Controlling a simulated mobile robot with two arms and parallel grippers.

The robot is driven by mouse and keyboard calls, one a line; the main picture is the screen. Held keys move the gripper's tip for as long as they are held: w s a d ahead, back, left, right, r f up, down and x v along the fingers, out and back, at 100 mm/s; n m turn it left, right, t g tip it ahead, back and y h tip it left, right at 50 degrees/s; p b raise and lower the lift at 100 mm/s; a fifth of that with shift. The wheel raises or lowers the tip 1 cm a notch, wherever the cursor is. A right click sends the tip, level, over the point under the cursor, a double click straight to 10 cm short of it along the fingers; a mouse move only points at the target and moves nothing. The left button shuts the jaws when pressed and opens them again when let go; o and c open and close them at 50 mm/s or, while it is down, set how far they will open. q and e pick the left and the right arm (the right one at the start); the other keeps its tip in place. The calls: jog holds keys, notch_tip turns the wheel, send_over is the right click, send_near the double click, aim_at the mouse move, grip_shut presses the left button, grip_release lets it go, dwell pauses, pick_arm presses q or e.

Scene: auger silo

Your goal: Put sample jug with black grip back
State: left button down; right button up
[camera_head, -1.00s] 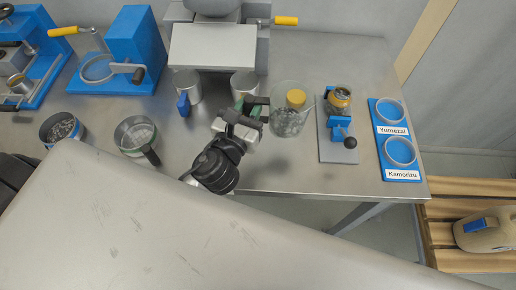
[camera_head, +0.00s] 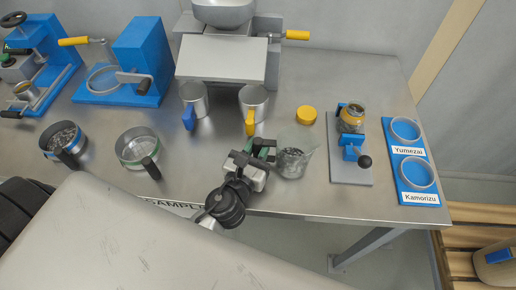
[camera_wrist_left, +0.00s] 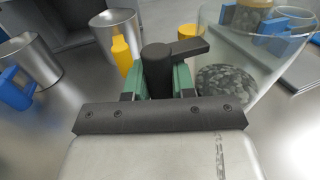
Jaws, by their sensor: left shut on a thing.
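The sample jug (camera_head: 294,158) is clear with dark grey grains in its lower part. It is near the front edge of the steel table in the head view, left of the grey stand. My left gripper (camera_head: 262,152) is shut on its black grip, at the jug's left side. In the left wrist view the black grip (camera_wrist_left: 158,70) stands between the green-padded fingers, with the clear jug wall (camera_wrist_left: 225,50) to the right. I cannot tell whether the jug's base touches the table. My right gripper is not in view.
Metal cups with blue (camera_head: 194,100) and yellow (camera_head: 254,102) handles stand behind. A yellow lid (camera_head: 306,115) lies behind the jug. A grey stand (camera_head: 350,174) with a small jar (camera_head: 351,118) and a blue two-ring holder (camera_head: 418,198) are right. Two sieves (camera_head: 138,147) (camera_head: 64,139) are left.

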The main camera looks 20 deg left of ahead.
pick_arm(q)
jog(key=shift+f, duration=0.2)
jog(key=c, duration=0.9)
grip_release()
jog(key=shift+c, duration=0.2)
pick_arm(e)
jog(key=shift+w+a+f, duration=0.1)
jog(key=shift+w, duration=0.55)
pick_arm(q)
jog(key=shift+r, duration=0.25)
jog(key=shift+s+f, duration=0.2)
jog(key=shift+s, duration=0.2)
jog(key=s+b, duration=0.4)
jog(key=s, duration=0.6)
jog(key=shift+s+a+b, duration=0.2)
jog(key=shift+b, duration=0.2)
jog(key=shift+s+r, duration=0.2)
jog(key=shift+s, duration=0.25)
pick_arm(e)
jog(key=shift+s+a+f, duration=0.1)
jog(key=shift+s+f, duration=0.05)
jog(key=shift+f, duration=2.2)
